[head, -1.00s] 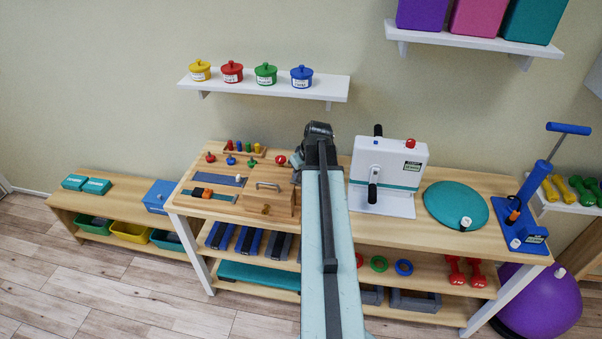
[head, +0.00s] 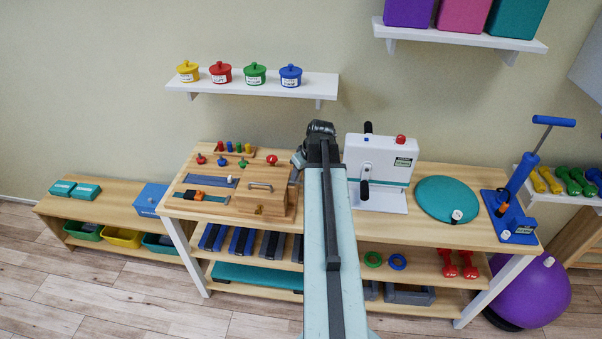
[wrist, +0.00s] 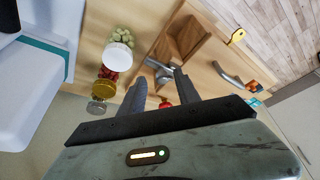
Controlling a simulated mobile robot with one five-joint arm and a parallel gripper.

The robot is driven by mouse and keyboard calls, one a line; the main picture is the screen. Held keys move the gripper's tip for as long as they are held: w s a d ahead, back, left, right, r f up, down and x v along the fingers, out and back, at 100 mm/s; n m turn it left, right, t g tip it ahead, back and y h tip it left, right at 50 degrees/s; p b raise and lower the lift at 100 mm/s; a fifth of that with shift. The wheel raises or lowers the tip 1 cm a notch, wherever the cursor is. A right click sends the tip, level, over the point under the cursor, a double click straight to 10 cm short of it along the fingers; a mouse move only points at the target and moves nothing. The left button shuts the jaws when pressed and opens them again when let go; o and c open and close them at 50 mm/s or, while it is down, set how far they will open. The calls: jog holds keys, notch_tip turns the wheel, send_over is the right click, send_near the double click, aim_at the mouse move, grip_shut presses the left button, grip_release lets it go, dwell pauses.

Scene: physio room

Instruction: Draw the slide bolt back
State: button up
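A wooden box (head: 277,204) with a grey handle (head: 261,186) on top stands on the table. In the wrist view, a grey metal fitting (wrist: 160,70), which looks like the slide bolt, is on a side of the box (wrist: 207,55). In the head view my arm covers that area and the bolt cannot be made out. My gripper (wrist: 161,75) is open, its two dark fingers apart. The fitting appears between and just beyond the fingertips; I cannot tell whether they touch it. A brass catch (wrist: 237,37) is on another face.
Lidded jars (wrist: 117,55) stand beside the fitting in the wrist view. A white device (head: 380,165) stands right of my arm, with a teal disc (head: 447,200) farther right. A board with an orange slider (head: 198,195) lies left of the box. A shelf with pots (head: 252,83) hangs above.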

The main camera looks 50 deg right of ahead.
jog(key=p+v, duration=0.6)
jog(key=v, duration=0.1)
jog(key=shift+s, duration=0.1)
